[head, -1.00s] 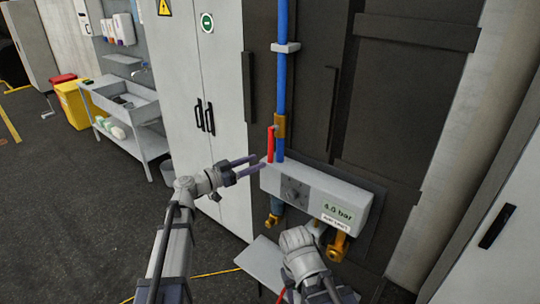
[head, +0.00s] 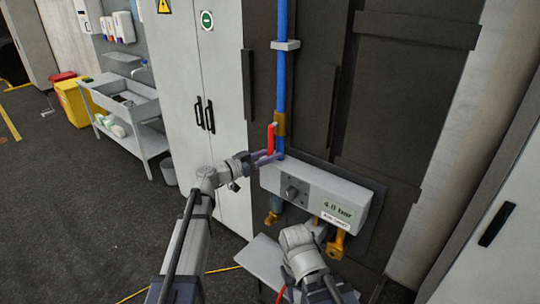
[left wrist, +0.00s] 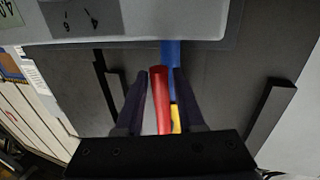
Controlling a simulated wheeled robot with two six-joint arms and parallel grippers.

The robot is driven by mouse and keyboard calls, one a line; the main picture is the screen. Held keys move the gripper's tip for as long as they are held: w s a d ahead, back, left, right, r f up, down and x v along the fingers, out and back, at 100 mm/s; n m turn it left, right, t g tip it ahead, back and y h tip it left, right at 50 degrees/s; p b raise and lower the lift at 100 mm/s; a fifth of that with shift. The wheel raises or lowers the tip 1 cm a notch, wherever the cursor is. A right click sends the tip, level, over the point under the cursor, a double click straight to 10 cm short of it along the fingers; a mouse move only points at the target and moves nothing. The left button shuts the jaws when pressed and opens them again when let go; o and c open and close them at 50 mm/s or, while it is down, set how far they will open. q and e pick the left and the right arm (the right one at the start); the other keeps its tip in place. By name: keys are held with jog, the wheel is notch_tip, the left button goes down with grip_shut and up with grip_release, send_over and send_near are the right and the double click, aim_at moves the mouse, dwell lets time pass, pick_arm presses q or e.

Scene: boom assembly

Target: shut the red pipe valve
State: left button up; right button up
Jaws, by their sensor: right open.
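The red valve lever (head: 271,138) stands upright beside the vertical blue pipe (head: 282,75), roughly parallel to it, at the brass valve body (head: 280,122). My left gripper (head: 265,156) is at the lever's lower part, with its fingers pointing toward the pipe. In the left wrist view the red lever (left wrist: 160,95) lies between the two dark fingers (left wrist: 160,78). A gap shows beside the lever on the right, so the fingers look open around it. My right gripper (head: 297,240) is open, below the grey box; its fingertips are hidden.
A grey control box (head: 308,193) with a knob and a 4.0 bar display sits just below the lever. Brass fittings (head: 331,237) hang under it. A grey cabinet (head: 200,60) stands left; a white panel (head: 500,220) stands right.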

pick_arm(q)
grip_shut()
dwell(1.1)
